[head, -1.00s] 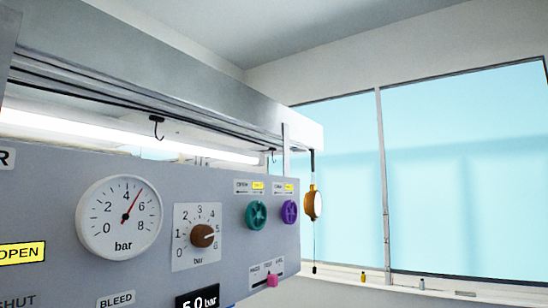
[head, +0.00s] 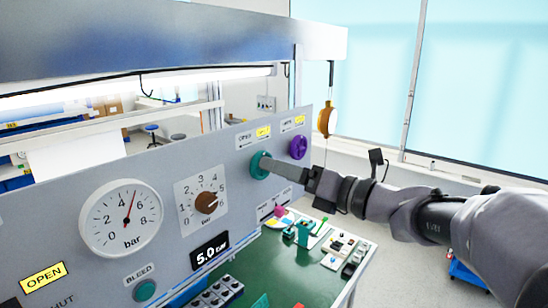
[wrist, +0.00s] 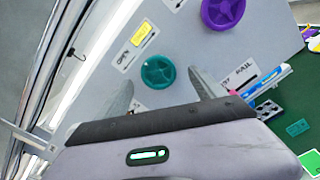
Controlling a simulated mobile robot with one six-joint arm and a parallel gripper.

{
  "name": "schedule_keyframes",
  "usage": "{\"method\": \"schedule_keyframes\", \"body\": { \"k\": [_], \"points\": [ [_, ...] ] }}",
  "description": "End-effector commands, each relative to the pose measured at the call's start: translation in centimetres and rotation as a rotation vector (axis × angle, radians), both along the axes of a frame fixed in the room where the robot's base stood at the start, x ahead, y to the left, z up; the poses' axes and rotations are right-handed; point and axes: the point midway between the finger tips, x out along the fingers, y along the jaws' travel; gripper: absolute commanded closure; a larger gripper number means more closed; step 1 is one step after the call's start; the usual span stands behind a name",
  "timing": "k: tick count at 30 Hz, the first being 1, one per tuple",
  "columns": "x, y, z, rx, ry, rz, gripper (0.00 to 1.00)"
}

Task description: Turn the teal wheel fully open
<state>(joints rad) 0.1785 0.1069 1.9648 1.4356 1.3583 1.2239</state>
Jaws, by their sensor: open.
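The teal wheel (head: 260,165) is on the grey panel, right of the numbered brown knob. My gripper (head: 274,167) reaches it from the right, with its fingertips close to the wheel. I cannot tell whether either finger touches the rim. In the head view the near finger partly covers the wheel's right side.
A purple wheel (head: 298,147) sits up and right of the teal one. The brown knob (head: 206,202) and gauge (head: 121,219) are to the left. A green bench (head: 300,278) with small items lies below. An orange hanging object (head: 326,121) is to the right.

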Motion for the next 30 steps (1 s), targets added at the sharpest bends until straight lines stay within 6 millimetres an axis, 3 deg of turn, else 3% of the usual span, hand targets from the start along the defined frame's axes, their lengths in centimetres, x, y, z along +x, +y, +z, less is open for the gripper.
{"method": "schedule_keyframes", "body": {
  "k": [6,16,25,30],
  "points": [
    [2.2,2.8,0.1,-0.003,-0.001,0.001,0.21],
    [2.5,3.2,0.0,-0.003,-0.002,0.001,0.23],
    [2.4,3.2,0.0,-0.003,-0.002,0.001,0.82],
    [2.4,3.2,0.0,-0.007,-0.008,0.001,0.83]
  ]
}}
